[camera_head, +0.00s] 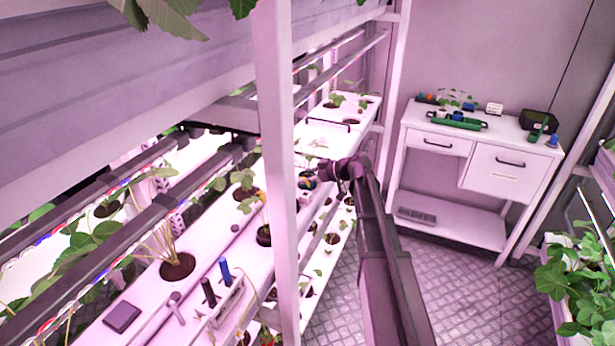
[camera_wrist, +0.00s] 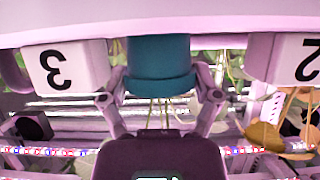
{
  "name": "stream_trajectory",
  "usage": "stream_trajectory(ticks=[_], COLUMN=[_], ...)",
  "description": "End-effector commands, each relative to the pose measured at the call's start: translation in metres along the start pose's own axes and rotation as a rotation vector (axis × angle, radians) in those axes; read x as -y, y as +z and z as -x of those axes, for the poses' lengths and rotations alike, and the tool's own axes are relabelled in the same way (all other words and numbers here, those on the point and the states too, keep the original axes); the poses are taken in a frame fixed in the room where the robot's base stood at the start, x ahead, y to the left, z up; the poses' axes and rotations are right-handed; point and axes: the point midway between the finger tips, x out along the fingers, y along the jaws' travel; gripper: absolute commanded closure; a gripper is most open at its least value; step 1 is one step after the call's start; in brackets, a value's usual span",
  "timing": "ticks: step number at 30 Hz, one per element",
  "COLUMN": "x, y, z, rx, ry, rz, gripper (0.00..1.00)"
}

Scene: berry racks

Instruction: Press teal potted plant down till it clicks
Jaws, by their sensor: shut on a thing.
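In the wrist view the teal pot (camera_wrist: 158,62) sits between the two fingers of my gripper (camera_wrist: 160,82), which is shut on its sides. One edge of the pot meets the white rack channel (camera_wrist: 230,27); how deep it sits in its hole cannot be seen. Thin plant stems (camera_wrist: 165,112) come out of the pot towards my gripper body. In the head view my arm reaches to the rack beside the white post (camera_head: 283,200). My gripper there is small and partly hidden, and the pot cannot be made out clearly.
White blocks marked 3 (camera_wrist: 66,66) and 2 (camera_wrist: 300,60) flank the pot. Other plants stand in the rack, one in a dark hole (camera_head: 177,267). Dark rails and coloured lights run close by. A white workbench (camera_head: 485,140) stands at the back right, with open floor before it.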

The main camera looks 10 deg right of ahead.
Motion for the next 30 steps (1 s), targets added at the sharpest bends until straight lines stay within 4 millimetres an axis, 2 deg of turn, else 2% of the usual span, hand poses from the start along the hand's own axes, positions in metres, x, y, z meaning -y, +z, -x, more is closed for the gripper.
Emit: stream_trajectory(ticks=[27, 28, 30], x=[0.0005, 0.0006, 0.0005], y=[0.0087, 0.0088, 0.0089], z=[-0.0036, -0.0036, -0.0036], rx=[0.003, 0.003, 0.004], ry=[-0.001, -0.001, -0.001], rz=[-0.001, -0.001, -0.001], gripper=[0.77, 0.14, 0.0])
